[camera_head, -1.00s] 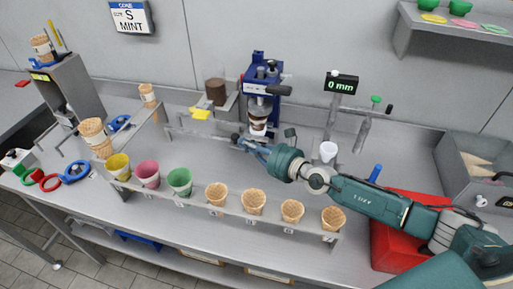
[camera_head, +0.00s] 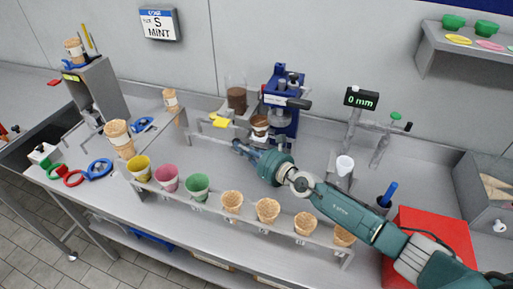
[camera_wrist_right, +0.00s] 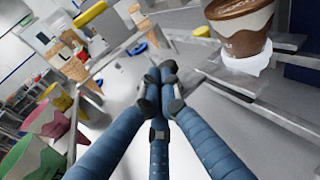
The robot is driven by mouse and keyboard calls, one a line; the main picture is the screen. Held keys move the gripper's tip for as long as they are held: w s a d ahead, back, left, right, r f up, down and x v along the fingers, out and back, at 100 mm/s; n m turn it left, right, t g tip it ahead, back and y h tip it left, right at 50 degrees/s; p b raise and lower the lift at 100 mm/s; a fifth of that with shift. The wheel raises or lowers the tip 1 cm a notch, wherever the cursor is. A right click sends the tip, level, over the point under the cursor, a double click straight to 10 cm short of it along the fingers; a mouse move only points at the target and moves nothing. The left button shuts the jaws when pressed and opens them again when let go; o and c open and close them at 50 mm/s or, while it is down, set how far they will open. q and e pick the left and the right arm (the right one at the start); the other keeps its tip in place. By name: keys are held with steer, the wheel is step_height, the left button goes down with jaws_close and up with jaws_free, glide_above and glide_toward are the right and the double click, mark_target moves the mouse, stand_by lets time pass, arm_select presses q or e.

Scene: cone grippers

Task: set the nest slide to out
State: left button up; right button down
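A brown-and-white cup (camera_head: 260,127) sits to the left of the blue press (camera_head: 283,105), clear of the press head. It also shows large in the right wrist view (camera_wrist_right: 240,28), in a white collar on the metal nest slide (camera_wrist_right: 222,76). The slide's handle cannot be made out. My right gripper (camera_head: 238,146) is low, in front and left of the cup. In the right wrist view its fingers (camera_wrist_right: 160,75) come together with nothing seen between them. It looks apart from the cup; contact with the slide cannot be told. My left gripper is not in view.
A rack (camera_head: 290,238) with coloured cups and waffle cones runs along the front. A brown jar (camera_head: 237,99) and yellow piece (camera_head: 220,121) stand behind left. A white cup (camera_head: 344,165) stands under the 0 mm display (camera_head: 361,98). A red box (camera_head: 430,232) is at right.

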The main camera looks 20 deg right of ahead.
steer(key=w+a, duration=0.6)
steer(key=a, duration=0.3)
steer(key=shift+d, duration=0.2)
